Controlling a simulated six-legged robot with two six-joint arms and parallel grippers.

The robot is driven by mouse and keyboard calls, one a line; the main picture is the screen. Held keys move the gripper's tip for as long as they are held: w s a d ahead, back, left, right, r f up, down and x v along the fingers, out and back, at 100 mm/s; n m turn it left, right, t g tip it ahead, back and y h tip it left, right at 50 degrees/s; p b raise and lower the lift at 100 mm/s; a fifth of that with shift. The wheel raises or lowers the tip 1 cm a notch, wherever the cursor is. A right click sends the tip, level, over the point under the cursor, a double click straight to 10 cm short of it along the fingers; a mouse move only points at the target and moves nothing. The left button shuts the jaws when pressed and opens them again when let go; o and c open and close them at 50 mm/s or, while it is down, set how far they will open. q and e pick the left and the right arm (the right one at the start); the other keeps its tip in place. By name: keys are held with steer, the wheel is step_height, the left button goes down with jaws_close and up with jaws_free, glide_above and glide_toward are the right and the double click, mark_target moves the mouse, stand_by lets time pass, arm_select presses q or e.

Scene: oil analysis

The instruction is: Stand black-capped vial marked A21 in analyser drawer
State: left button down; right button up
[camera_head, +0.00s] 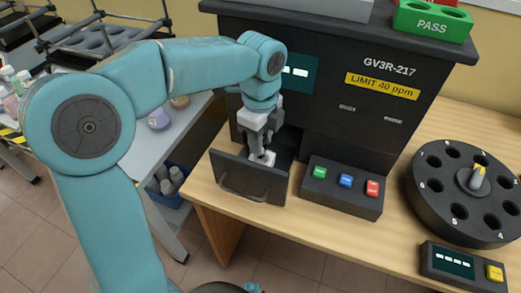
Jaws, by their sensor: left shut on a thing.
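The dark analyser (335,110), labelled GV3R-217, stands on a wooden table. Its drawer (238,184), with a curved handle on the front, is pulled out at the lower left. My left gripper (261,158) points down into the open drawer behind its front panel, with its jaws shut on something. The held thing is mostly hidden by the fingers and the drawer front, and no cap or A21 mark can be read. My right gripper is not in view.
A box with green, blue and red buttons (341,201) sits right of the drawer. A round black carousel (435,206) with numbered holes and a small display unit (463,276) stand at the right. A green PASS rack (433,22) is on top of the analyser. A grey side table (179,134) holds bottles.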

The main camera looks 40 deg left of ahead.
arm_select(q)
steer(key=shift+f+b, duration=0.3)
steer(key=shift+f, duration=1.3)
steer(key=shift+f, duration=0.1)
steer(key=c, duration=0.8)
jaws_free()
steer(key=shift+c, duration=0.2)
step_height(320, 180, up, 12)
steer(key=p, duration=0.3)
steer(key=shift+s, duration=0.1)
